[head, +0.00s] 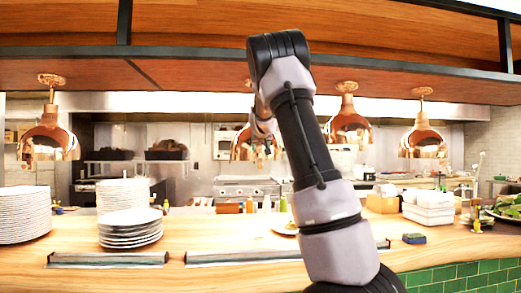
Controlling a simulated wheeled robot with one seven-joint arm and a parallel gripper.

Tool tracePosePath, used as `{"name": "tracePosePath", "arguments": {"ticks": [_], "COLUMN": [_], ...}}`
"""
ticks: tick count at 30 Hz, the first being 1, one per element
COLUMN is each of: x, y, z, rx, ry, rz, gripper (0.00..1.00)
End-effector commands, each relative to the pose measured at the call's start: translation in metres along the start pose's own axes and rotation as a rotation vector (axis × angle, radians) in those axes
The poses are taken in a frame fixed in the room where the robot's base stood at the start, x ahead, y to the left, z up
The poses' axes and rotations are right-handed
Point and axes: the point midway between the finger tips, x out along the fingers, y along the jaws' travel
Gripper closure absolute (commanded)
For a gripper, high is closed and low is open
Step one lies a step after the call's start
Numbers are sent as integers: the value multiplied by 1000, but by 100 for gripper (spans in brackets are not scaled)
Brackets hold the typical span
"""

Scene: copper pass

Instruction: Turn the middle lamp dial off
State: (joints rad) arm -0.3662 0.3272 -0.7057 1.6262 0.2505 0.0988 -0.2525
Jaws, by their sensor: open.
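Several copper heat lamps hang over the pass in the head view: one at far left (48,140), one in the middle partly behind my arm (239,147), and two to the right (348,128) (423,141). I cannot clearly make out any lamp dial. My arm rises from the lower right, bends at the top, and comes down in front of the middle lamp. My gripper (263,150) is small and far off there, open, overlapping that lamp in the picture. I cannot tell whether it touches anything.
The wooden counter (190,232) holds plate stacks (25,214) (130,227) at left, bottles (266,203) in the middle, and white containers (428,207) at right. A dark overhead beam (190,52) crosses above. Green tiles (460,276) face the counter at lower right.

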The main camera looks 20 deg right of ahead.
Motion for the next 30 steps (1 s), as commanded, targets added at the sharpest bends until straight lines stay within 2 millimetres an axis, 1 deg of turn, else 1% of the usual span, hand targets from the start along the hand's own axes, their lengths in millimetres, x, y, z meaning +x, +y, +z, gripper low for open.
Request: {"name": "tracePosePath", "arguments": {"ticks": [3,6,16,17,18,20,21,22,30], "x": [11,16,18,18,18,18,18,18,18], "y": [1,1,0,0,0,0,0,0,1], "z": [0,1,0,0,0,1,1,1,1], "rx": [0,1,1,1,1,1,1,1,12], "ry": [-1,-1,-1,-1,-1,-1,-1,-1,-1], "rz": [1,1,-1,-1,-1,-1,-1,-1,-4], "gripper": [37,37,37,40,56,79,94,100,100]}}
